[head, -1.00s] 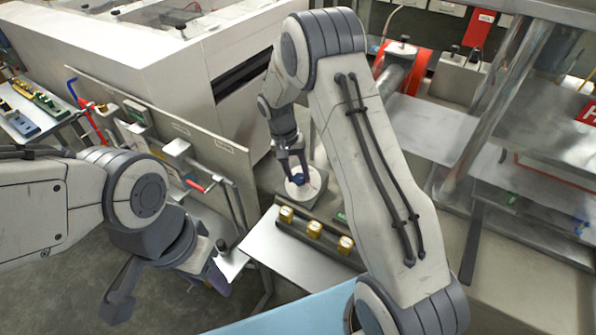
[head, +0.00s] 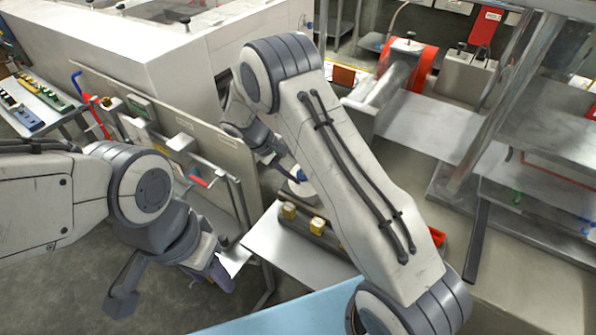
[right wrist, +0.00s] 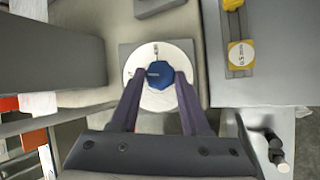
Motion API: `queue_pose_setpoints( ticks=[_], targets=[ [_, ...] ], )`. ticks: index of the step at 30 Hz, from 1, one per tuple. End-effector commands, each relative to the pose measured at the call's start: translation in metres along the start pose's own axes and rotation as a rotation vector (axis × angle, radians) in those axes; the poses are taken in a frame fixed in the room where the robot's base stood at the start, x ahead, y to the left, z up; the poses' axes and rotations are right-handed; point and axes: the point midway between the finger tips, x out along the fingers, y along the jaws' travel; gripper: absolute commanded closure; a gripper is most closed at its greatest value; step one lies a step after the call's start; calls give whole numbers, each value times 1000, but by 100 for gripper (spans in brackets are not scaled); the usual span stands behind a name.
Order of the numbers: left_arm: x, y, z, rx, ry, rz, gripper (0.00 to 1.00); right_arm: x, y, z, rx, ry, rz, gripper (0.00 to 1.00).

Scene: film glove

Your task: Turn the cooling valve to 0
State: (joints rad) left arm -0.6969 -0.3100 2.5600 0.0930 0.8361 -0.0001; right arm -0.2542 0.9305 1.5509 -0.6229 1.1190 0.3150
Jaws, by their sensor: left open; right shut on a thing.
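The cooling valve is a blue faceted knob (right wrist: 159,75) on a round white dial plate (right wrist: 140,92). The dial has small dark marks near its top edge in the right wrist view, too small to read. My right gripper (right wrist: 158,88) is shut on the blue knob, with one finger on each side of it. In the head view the knob (head: 297,172) is partly hidden by my right gripper (head: 287,168). My left gripper (head: 172,290) is open and empty, hanging over the floor at the lower left, well apart from the valve.
A rail with yellow-topped blocks (head: 318,226) lies just in front of the valve; one yellow block (right wrist: 241,54) shows beside the dial. A grey panel (head: 225,150) with a red-handled lever (head: 200,181) stands to the left. A red-collared roller (head: 421,72) is behind.

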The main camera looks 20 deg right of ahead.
Motion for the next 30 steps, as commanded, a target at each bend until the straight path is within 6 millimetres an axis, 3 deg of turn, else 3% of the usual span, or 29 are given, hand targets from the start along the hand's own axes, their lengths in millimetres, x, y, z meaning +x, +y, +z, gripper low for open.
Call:
queue_pose_setpoints(
  ticks=[12,28,29,30],
  targets=[
    [4,0,0,0,0,0,50,0,-3,1,-149,-2,86,100],
    [4,0,0,0,0,0,50,0,-3,1,-166,-2,94,100],
    [4,0,0,0,0,0,50,0,-3,1,-166,-2,94,42],
    [4,0,0,0,0,0,50,0,-3,1,-166,-2,94,27]
  ],
)
